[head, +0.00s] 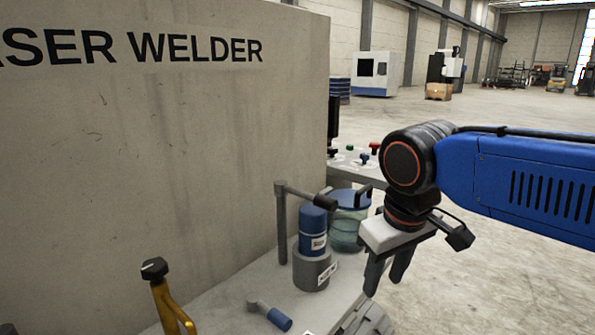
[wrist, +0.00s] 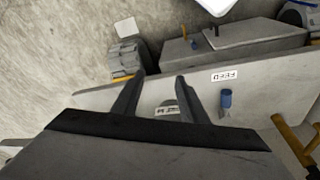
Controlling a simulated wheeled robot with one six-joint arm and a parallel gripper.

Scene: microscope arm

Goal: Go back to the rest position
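My blue arm comes in from the right in the head view. My gripper (head: 384,278) points down beside the workbench, to the right of a blue cylinder in a grey holder. Its two dark fingers are apart with nothing seen between them. In the wrist view the fingers of my gripper (wrist: 157,98) are also spread, over the bench surface. No marker of a rest position shows in either view.
A large grey welder housing (head: 165,150) fills the left. On the bench (head: 225,305) stand a blue cylinder (head: 312,228), a glass jar with a blue lid (head: 346,235) and a dark-topped post (head: 282,220). A yellow handle (head: 168,305) is front left. Open floor lies right.

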